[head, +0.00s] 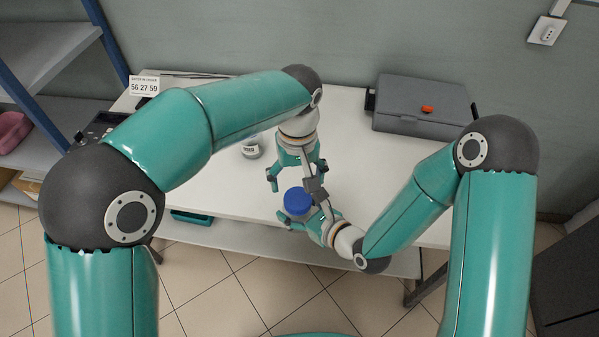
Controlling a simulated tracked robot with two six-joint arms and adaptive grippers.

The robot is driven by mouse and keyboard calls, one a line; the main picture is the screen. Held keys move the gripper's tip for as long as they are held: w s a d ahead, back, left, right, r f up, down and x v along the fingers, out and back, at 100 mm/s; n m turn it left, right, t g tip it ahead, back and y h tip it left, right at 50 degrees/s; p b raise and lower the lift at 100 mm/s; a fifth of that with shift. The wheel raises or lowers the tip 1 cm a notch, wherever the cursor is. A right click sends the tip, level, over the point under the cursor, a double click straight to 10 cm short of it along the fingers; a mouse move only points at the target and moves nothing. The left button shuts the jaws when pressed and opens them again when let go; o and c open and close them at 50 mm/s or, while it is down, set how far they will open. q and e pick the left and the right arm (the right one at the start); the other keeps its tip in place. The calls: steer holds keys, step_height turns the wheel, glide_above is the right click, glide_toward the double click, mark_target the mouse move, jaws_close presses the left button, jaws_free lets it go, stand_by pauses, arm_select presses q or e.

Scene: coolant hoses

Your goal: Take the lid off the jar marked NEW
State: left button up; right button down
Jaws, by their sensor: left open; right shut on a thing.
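A round blue lid (298,199) shows in the head view near the table's front edge, seen from above. Whatever is below it is mostly hidden, and I cannot read a NEW mark there. My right gripper (300,206) is shut around the blue-topped thing from the lower right. My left gripper (296,180) points down just behind and above the lid, fingers apart and empty. A small jar (251,148) with a dark-lettered white label stands on the table left of my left gripper; its top is partly hidden by my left arm.
The white table (235,190) has bare room left and right of the grippers. A grey case (425,107) with a red-orange object (427,109) on it stands at the back right. A number sign (144,85) stands at the back left. Shelves are at far left.

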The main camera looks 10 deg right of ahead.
mark_target(297, 198)
arm_select(q)
steer(key=m, duration=0.4)
steer(key=w+m, duration=0.1)
steer(key=m, duration=0.1)
steer(key=shift+a+r+m, duration=0.3)
steer(key=shift+r, duration=0.05)
steer(key=m, duration=0.6)
steer(key=shift+w+a+r, duration=0.15)
steer(key=shift+w+r, duration=0.15)
steer(key=shift+w, duration=0.1)
steer(key=m, duration=0.4)
steer(key=shift+s+d+r, duration=0.2)
steer(key=shift+s, duration=0.2)
steer(key=m, duration=0.1)
steer(key=s+m, duration=0.1)
steer(key=m, duration=0.3)
steer(key=shift+s+d+r, duration=0.15)
steer(key=shift+d+r, duration=0.05)
steer(key=shift+d, duration=0.15)
steer(key=shift+f+m, duration=0.4)
steer(key=shift+a+f, duration=0.1)
steer(key=shift+f, duration=3.45)
